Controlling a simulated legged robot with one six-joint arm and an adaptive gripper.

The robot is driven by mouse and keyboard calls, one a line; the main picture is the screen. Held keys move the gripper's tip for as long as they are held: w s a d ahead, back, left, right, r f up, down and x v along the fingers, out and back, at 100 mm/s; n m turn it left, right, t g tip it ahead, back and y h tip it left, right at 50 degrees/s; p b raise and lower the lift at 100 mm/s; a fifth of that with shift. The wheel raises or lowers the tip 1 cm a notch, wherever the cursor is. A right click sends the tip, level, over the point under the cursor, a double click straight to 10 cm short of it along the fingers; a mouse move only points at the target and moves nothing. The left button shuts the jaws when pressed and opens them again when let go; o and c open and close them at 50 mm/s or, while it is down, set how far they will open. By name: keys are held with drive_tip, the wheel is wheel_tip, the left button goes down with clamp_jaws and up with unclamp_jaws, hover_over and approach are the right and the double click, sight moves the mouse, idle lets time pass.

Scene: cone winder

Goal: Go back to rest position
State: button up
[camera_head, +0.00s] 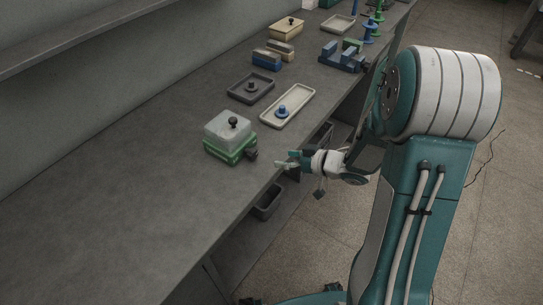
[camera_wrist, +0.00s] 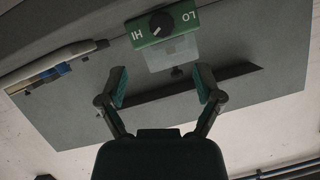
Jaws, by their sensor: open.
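My gripper (camera_head: 290,161) is at the front edge of the grey bench (camera_head: 130,210), just right of a green box with a pale top. In the wrist view my gripper (camera_wrist: 161,88) shows its two fingers spread apart with nothing between them. The green box (camera_head: 230,152) has a dark knob on top and another dark knob on its side facing my gripper. In the wrist view the green box (camera_wrist: 184,24) shows a black dial between the marks HI and LO. The gripper is apart from the box.
A pale tray (camera_head: 299,94) with a blue knobbed piece and a dark tray (camera_head: 240,94) with a dark knobbed piece lie behind the box. Blue blocks (camera_head: 336,58) and green and blue spools stand farther back. Dark bins (camera_head: 269,203) hang below the bench edge. The near bench top is clear.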

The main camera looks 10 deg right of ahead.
drive_tip(key=shift+s+d+r, duration=0.2)
drive_tip(key=shift+s+d, duration=0.15)
drive_tip(key=shift+w, duration=0.1)
drive_tip(key=s+d+r+m+t+h, duration=0.1)
drive_tip(key=d+r+m+h, duration=0.1)
drive_tip(key=d+r+h, duration=0.35)
drive_tip(key=d+r+m+t+h, duration=0.2)
drive_tip(key=r+h, duration=0.4)
drive_tip(key=r, duration=0.2)
drive_tip(key=s+a+r+m+g, duration=0.1)
drive_tip(key=s+a+r+g, duration=0.1)
drive_tip(key=s, duration=0.8)
drive_tip(key=s+a+r+m+g, duration=0.1)
drive_tip(key=s+a+r+g, duration=0.1)
drive_tip(key=s, duration=0.8)
drive_tip(key=shift+s+a+m+g+y, duration=0.2)
drive_tip(key=shift+a+m+g+y, duration=0.2)
drive_tip(key=shift+a+g, duration=0.5)
